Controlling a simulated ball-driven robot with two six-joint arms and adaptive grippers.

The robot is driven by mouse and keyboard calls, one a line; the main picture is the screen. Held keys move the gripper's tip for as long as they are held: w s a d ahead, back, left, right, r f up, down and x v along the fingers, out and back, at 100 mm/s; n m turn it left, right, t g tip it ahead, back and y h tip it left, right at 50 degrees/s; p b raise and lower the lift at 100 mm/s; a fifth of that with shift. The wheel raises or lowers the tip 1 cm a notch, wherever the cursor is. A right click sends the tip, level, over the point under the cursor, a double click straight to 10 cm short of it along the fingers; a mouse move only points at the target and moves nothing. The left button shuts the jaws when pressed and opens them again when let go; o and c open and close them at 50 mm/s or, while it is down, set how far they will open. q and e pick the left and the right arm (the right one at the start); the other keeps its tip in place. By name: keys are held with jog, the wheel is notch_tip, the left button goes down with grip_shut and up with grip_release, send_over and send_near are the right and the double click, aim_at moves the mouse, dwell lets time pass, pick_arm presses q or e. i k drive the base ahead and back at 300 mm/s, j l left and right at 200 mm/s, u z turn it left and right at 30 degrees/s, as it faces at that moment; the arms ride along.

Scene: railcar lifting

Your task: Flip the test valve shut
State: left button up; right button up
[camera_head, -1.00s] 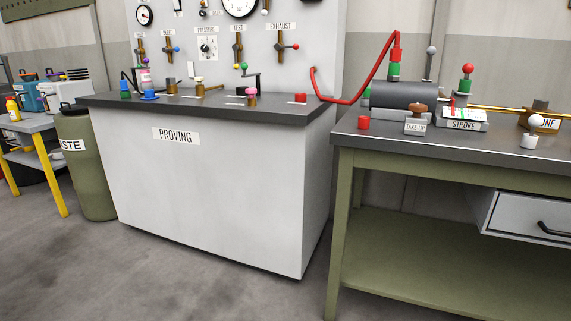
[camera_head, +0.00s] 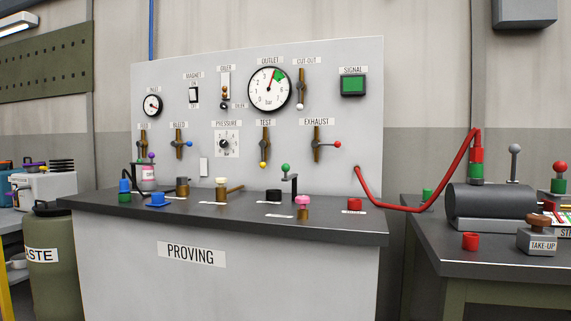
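The test valve (camera_head: 265,145) is on the upright grey panel (camera_head: 345,110), under the TEST label. Its brass body is vertical, and its yellow ball knob (camera_head: 263,165) sits at the bottom end, so the handle appears to point down. The exhaust valve (camera_head: 316,144) to its right has a red-knobbed handle pointing right. Neither of my grippers is in view.
The dark proving bench top (camera_head: 330,222) below the panel holds several small fittings, including a green-knobbed lever (camera_head: 286,169). A red hose (camera_head: 400,208) runs from the panel to a cylinder (camera_head: 490,202) on the right bench. A waste bin (camera_head: 48,285) stands left.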

aim_at(262, 144)
jog(key=i+j, duration=0.1)
jog(key=j, duration=0.6)
jog(key=i+j, duration=1.35)
jog(key=j, duration=0.15)
jog(key=i+j+z, duration=0.1)
jog(key=i+j, duration=0.55)
jog(key=j, duration=0.1)
